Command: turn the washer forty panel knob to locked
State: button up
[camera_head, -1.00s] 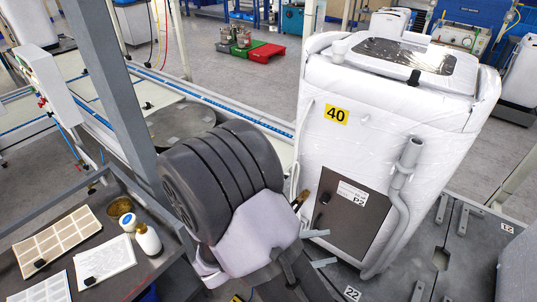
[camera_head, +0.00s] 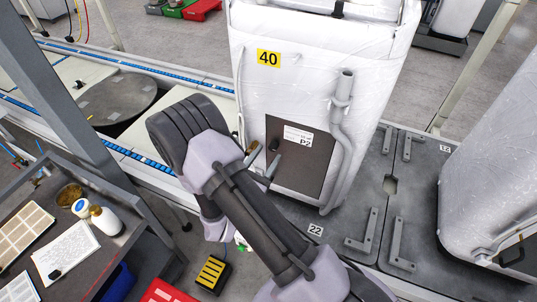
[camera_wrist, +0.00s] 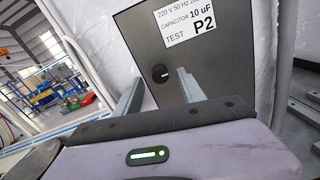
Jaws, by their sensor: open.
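Washer 40 (camera_head: 305,85) stands wrapped in white plastic with a yellow 40 tag on its front. Its dark panel (camera_head: 305,170) carries a white P2 label (camera_head: 298,136). The small black knob (camera_head: 276,146) is near the panel's left edge. In the wrist view the round knob (camera_wrist: 160,73) has a light mark on its right side; I cannot read any position words. My gripper (camera_head: 262,161) is open and empty in front of the panel's left part. In the wrist view its two grey fingers (camera_wrist: 158,88) frame the knob, which appears beyond them and apart from them.
A grey hose (camera_head: 345,130) runs down the washer's front, right of the panel. Another wrapped machine (camera_head: 490,170) stands at the right. A bench with bottles (camera_head: 104,220) and papers (camera_head: 66,250) is at the left. A yellow-black box (camera_head: 213,273) lies below my arm.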

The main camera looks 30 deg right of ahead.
jog(key=shift+x, duration=0.85)
grip_shut()
